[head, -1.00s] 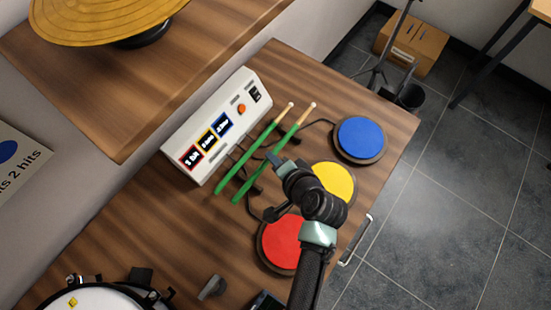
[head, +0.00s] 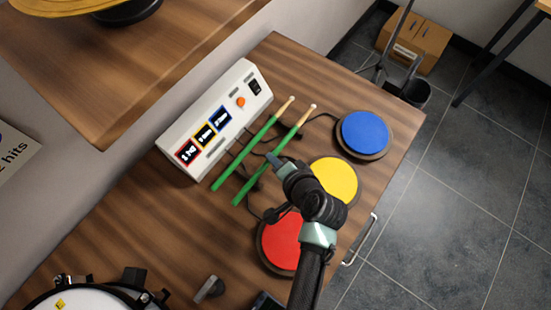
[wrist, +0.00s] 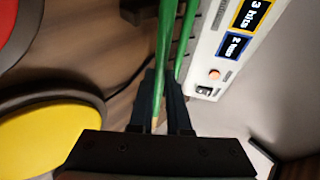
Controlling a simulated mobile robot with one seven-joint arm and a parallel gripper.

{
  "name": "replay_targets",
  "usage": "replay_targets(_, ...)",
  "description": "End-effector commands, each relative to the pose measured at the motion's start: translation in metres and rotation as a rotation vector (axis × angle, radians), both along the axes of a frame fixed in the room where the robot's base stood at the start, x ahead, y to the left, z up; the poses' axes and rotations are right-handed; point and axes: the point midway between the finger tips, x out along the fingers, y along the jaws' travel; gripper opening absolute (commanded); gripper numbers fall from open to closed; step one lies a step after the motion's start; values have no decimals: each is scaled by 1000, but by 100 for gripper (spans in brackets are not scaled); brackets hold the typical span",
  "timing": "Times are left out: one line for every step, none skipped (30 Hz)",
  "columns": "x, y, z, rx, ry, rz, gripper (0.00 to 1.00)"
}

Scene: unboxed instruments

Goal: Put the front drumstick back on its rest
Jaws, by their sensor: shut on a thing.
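Two green drumsticks with pale wooden tips lie nearly parallel, slanting, between the white box and the round pads. The front drumstick (head: 252,183) is the one nearer the pads. The rear drumstick (head: 233,164) is beside it, nearer the box. My gripper (head: 272,158) is shut on the front drumstick near its middle; in the wrist view the fingers (wrist: 163,97) close around its green shaft (wrist: 161,62). The rear drumstick (wrist: 186,38) runs close by, outside the grip. Dark supports (head: 256,186) show partly under the sticks; I cannot tell whether the front drumstick touches them.
The white box (head: 215,122) with coloured labels stands behind the sticks. Blue (head: 366,132), yellow (head: 334,180) and red (head: 283,240) pads with cables lie in front. A drum (head: 85,298) is at lower left. Bare wooden tabletop (head: 130,225) lies left of the sticks.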

Motion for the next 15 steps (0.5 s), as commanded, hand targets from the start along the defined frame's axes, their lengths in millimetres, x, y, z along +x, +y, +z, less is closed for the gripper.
replay_targets(0, 0, 1, 0, 0, 0, 0)
replay_targets(0, 0, 1, 0, 0, 0, 0)
replay_targets(0, 0, 1, 0, 0, 0, 0)
replay_targets(0, 0, 0, 0, 0, 0, 0)
replay_targets(0, 0, 0, 1, -1, 0, 0)
replay_targets(0, 0, 0, 1, -1, 0, 0)
replay_targets(0, 0, 0, 0, -1, 0, 0)
replay_targets(0, 0, 0, 0, -1, 0, 0)
replay_targets(0, 0, 0, 0, -1, 0, 0)
replay_targets(0, 0, 0, 0, -1, 0, 0)
replay_targets(0, 0, 0, 0, -1, 0, 0)
replay_targets(0, 0, -1, 0, -1, 0, 0)
replay_targets(0, 0, -1, 0, -1, 0, 0)
replay_targets(0, 0, -2, 0, -1, 0, 0)
replay_targets(0, 0, -3, 0, -1, 0, 0)
